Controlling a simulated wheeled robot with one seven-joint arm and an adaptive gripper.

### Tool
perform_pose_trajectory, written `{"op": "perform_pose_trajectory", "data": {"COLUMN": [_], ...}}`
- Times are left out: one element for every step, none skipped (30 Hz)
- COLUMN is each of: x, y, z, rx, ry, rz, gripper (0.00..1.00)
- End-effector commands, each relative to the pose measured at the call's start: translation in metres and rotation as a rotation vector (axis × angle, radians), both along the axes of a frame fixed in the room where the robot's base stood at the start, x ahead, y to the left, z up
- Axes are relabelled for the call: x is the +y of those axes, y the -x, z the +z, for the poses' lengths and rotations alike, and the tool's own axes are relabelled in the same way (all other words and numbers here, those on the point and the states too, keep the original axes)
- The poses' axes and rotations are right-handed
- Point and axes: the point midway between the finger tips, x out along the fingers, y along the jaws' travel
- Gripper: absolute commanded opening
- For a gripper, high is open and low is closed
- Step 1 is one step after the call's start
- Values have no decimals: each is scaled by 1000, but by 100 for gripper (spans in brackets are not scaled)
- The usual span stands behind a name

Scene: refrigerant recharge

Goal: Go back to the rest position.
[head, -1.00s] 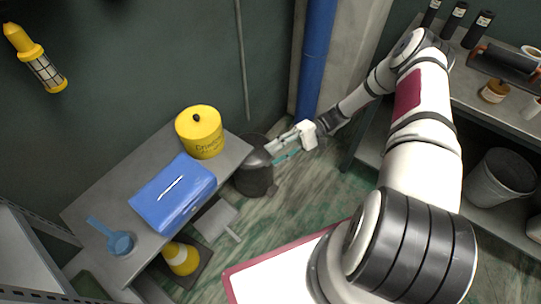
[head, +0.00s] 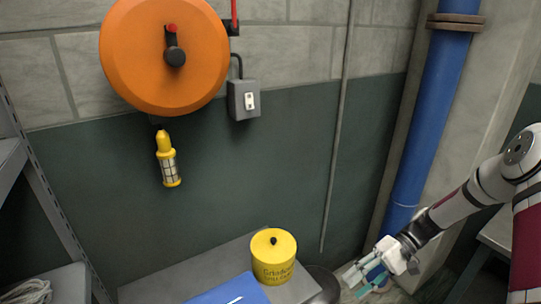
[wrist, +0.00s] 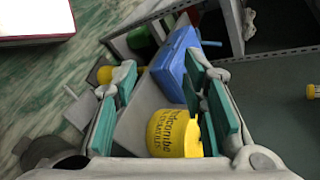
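My gripper (head: 372,278) shows at the lower right of the head view, in front of the wall and near the foot of the blue pipe. In the wrist view its two teal-padded fingers (wrist: 158,108) stand wide apart with nothing held between them. Beyond the fingers, the yellow tin (wrist: 176,134) and the blue box (wrist: 176,62) rest on the grey table. In the head view the yellow tin (head: 273,258) and the blue box (head: 228,291) show at the bottom, left of my gripper.
An orange hose reel (head: 165,85), a grey switch box (head: 243,100) and a yellow caged lamp (head: 167,160) hang on the wall. A blue pipe (head: 425,120) runs up beside my arm. A dark bin (head: 324,285) stands between the table and my gripper. Metal shelving (head: 45,175) is at left.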

Motion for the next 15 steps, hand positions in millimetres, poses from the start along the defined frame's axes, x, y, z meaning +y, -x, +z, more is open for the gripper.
{"op": "perform_pose_trajectory", "data": {"x": [0,0,0,1,0,1,2,2,3,3,4,6,7,7,9], "y": [0,0,1,1,2,4,5,6,8,10,11,14,17,19,22], "z": [18,26,37,46,54,65,74,82,94,102,111,122,130,138,149], "rx": [-16,-23,-33,-38,-47,-59,-69,-78,-93,-105,-117,-133,-145,-159,-178], "ry": [56,89,129,159,191,231,261,289,329,358,386,422,450,478,512], "rz": [24,35,48,57,65,75,81,87,94,99,102,106,109,109,111], "gripper": [38,38,38,38,38,38,38,38,38,38,38,38,38,38,38]}}
